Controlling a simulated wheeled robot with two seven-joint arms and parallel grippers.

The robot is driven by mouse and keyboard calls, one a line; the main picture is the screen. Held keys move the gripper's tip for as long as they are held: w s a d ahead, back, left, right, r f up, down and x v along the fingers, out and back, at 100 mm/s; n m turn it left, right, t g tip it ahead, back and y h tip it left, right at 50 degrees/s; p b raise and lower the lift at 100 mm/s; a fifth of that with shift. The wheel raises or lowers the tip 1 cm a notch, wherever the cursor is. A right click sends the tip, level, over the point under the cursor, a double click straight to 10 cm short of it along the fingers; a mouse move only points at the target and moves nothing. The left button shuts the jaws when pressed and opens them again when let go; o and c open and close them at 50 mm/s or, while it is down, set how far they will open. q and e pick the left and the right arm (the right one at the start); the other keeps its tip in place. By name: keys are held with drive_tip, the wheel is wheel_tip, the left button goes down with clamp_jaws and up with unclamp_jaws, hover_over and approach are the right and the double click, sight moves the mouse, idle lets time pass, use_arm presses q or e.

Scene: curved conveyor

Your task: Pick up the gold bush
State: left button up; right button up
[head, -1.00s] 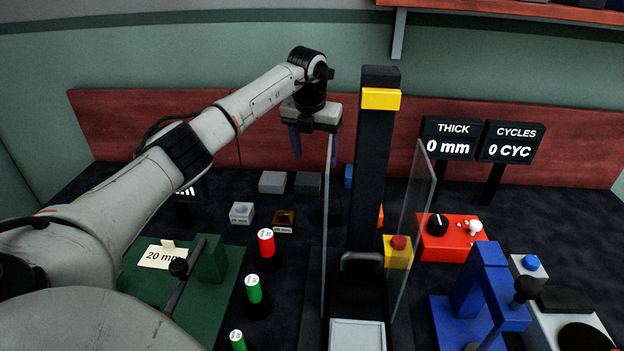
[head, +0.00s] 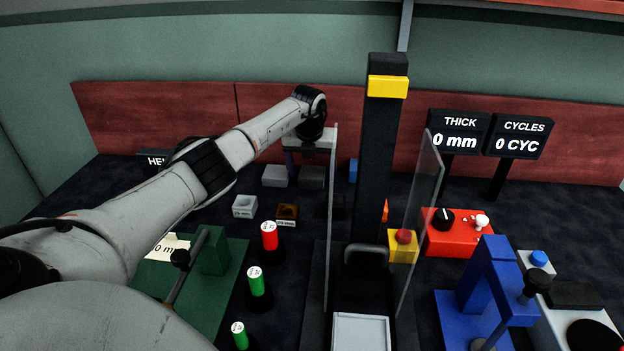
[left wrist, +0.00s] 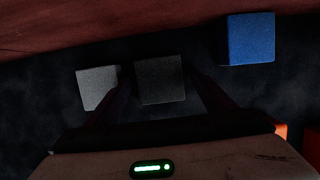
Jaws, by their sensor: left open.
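A small brown-gold block with a dark round recess (head: 287,213), which looks like the gold bush, sits on the dark table in the head view. It has a pale label on its front. I cannot make it out in the left wrist view. My left gripper (head: 309,160) is open and empty, pointing down beyond the gold piece, near the back row of blocks. In the left wrist view the dark grey block (left wrist: 160,80) shows between its spread fingers, apparently below them. My right gripper is not in view.
A light grey block (head: 275,175), a blue block (head: 353,171) and a white holed block (head: 244,206) stand nearby. A clear panel (head: 331,230) and black post (head: 378,150) stand right of the gold piece. Red and green cylinders (head: 269,236) stand in front.

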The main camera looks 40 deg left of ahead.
use_arm(q)
drive_tip(key=shift+w+f, duration=0.1)
drive_tip(key=shift+f, duration=0.15)
drive_tip(key=shift+c, duration=0.6)
drive_tip(key=c, duration=1)
drive_tip(key=shift+r, duration=0.1)
